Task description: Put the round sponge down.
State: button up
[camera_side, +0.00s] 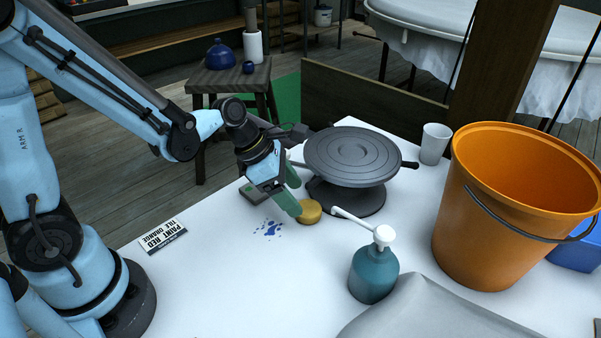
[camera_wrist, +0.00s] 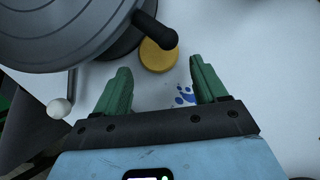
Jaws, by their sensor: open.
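The round yellow sponge (camera_side: 309,211) lies flat on the white table, in front of the dark turntable and close to the blue paint marks. In the wrist view the sponge (camera_wrist: 158,56) is beyond my fingertips, in front of the gap between them and partly under the turntable's handle. My gripper (camera_side: 291,195), with green fingers, is open just to the left of the sponge in the side view. In the wrist view my gripper (camera_wrist: 160,78) has its fingers spread wide with nothing between them. How close the near finger is to the sponge is hard to tell.
The dark turntable (camera_side: 352,154) with handles stands behind the sponge. A teal pump bottle (camera_side: 373,275), a white cup (camera_side: 434,144) and an orange bucket (camera_side: 490,230) stand to the right. A printed card (camera_side: 163,237) lies left. The blue paint marks (camera_side: 269,229) are on open table.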

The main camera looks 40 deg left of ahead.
aim_at(306, 207)
jog(key=x, duration=0.2)
jog(key=shift+w+d+f, duration=0.2)
jog(key=shift+w, duration=0.1)
jog(key=shift+x, duration=1.1)
jog(key=c, duration=0.9)
